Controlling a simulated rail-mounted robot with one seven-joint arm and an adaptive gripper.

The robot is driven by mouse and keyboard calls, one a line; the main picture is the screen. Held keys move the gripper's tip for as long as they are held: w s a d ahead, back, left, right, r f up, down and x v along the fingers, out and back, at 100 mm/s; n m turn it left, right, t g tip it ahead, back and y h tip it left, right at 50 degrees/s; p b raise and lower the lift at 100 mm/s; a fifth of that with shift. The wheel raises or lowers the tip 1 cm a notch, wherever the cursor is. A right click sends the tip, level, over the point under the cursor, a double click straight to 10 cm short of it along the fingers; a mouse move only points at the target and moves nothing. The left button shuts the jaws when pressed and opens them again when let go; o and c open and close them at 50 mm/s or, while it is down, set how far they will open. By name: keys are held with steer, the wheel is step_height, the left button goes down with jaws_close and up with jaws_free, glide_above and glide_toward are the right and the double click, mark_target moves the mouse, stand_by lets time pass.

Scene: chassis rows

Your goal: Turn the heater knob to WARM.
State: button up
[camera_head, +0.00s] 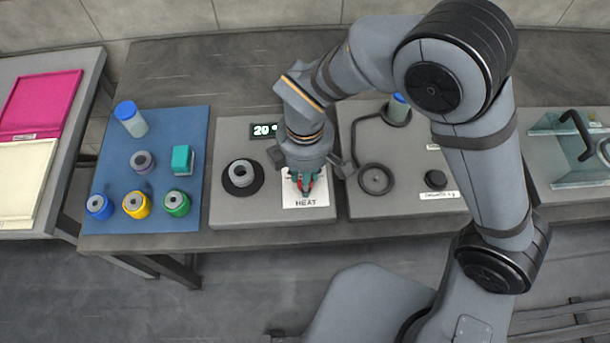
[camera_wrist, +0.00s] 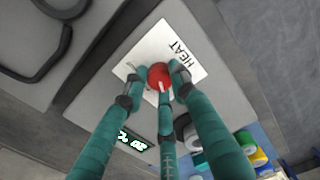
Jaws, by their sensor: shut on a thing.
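The heater knob is red (camera_wrist: 159,75) and sits on a white card marked HEAT (camera_head: 306,203). The card also shows in the wrist view (camera_wrist: 195,42). My gripper (camera_head: 307,183) points down over the card, with its teal fingers closed around the knob. In the wrist view the fingertips (camera_wrist: 158,82) touch the knob from several sides. The fingers hide part of the knob and card, and I cannot read a WARM mark or the knob's setting. A small display (camera_head: 264,130) behind the gripper reads 20; it also shows in the wrist view (camera_wrist: 132,140).
A grey cylinder on a black round base (camera_head: 241,178) stands left of the card. A blue mat (camera_head: 103,182) farther left holds several coloured spools, a teal block (camera_head: 183,160) and a blue-capped bottle (camera_head: 131,119). Right of my gripper is a panel with a black ring (camera_head: 376,179).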

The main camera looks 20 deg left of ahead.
jaws_close()
steer(key=shift+f+m, duration=0.1)
steer(key=shift+m, duration=0.2)
steer(key=shift+m+b, duration=0.85)
steer(key=shift+m, duration=0.05)
steer(key=m+b, duration=0.2)
steer(key=m, duration=0.1)
steer(key=shift+m, duration=0.3)
steer(key=m+b, duration=0.3)
steer(key=m, duration=0.2)
steer(key=shift+m, duration=0.3)
steer(key=o, duration=0.6)
jaws_free()
